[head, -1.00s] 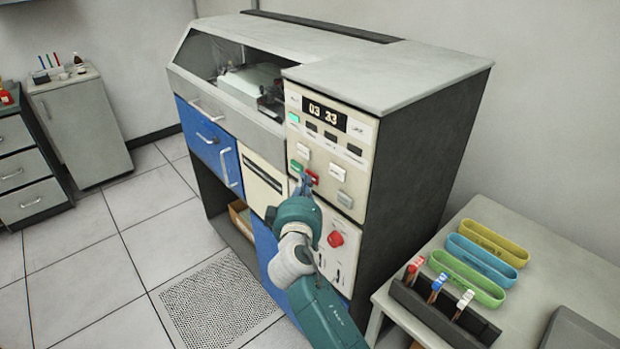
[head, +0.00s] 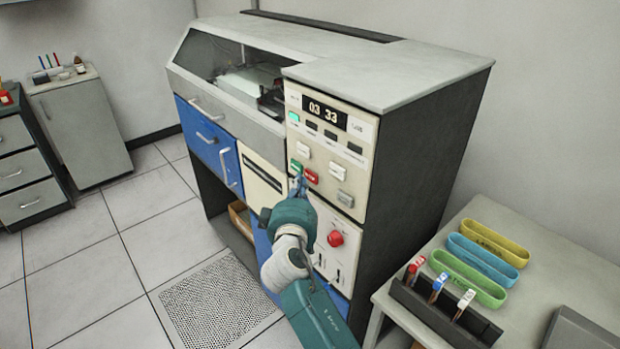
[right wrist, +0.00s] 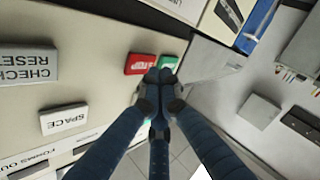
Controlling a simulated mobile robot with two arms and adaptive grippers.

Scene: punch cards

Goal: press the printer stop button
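The red stop button (head: 311,175) is on the cream control panel of the printer (head: 345,124), right of the green button (head: 296,165). My right gripper (head: 299,183) is just below these two buttons, its fingers together and empty. In the right wrist view its fingertips (right wrist: 160,76) lie near the red button (right wrist: 139,64) and the green button (right wrist: 169,62), overlapping their near edges in the picture. I cannot tell whether they touch the panel. My left gripper is not in view.
A large round red button (head: 335,239) is on the lower panel. Other pale keys, such as the SPACE key (right wrist: 65,120), are near. Floor at the left is clear.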

